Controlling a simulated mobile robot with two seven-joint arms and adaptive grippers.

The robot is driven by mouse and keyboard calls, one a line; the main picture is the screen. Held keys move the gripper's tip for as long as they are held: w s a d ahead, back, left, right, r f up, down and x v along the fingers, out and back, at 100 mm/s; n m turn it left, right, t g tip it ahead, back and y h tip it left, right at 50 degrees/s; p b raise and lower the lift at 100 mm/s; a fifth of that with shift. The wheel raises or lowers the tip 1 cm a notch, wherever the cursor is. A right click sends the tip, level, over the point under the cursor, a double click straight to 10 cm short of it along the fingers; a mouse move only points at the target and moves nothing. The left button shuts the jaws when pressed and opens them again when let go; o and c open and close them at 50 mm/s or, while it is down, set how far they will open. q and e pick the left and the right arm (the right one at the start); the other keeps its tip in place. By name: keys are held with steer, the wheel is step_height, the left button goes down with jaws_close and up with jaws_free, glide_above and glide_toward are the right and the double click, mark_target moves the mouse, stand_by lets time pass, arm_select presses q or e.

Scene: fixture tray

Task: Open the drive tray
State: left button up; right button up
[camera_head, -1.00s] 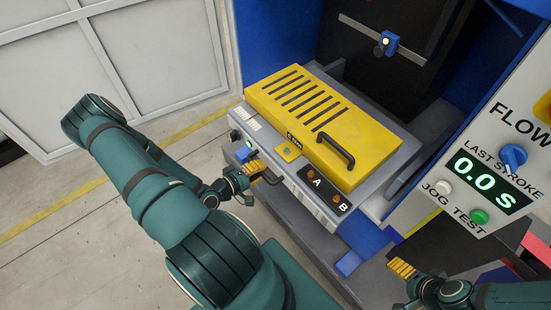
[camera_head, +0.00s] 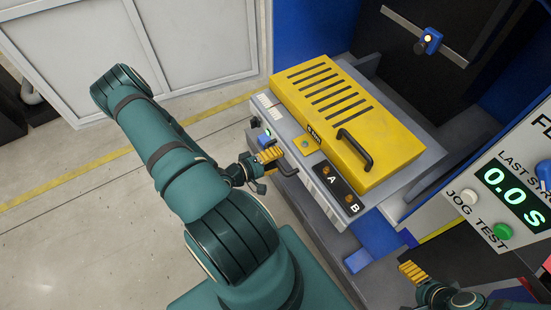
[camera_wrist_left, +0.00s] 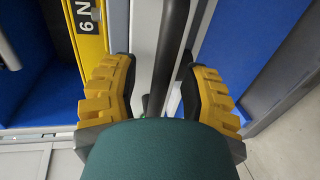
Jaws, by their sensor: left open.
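The drive tray (camera_head: 316,191) is a grey drawer in the machine, with a slotted yellow cover (camera_head: 390,132) on top. A dark pull handle (camera_head: 288,170) sticks out from its front face. My left gripper (camera_head: 270,160) is at this handle. In the left wrist view, its yellow ridged fingers (camera_wrist_left: 159,70) stand apart, open, on either side of the black handle bar (camera_wrist_left: 166,55). Gaps show on both sides of the bar. My right gripper (camera_head: 413,273) is at the lower right, away from the tray; its finger opening does not show clearly.
A second black handle (camera_head: 356,150) sits on the yellow cover. The front carries a panel with A and B (camera_head: 340,191). A control panel with a 0.0 S display (camera_head: 510,193) stands at the right. Clear floor (camera_head: 90,220) lies to the left.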

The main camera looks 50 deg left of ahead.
arm_select(q)
steer(key=v, duration=1.2)
stand_by(0.4)
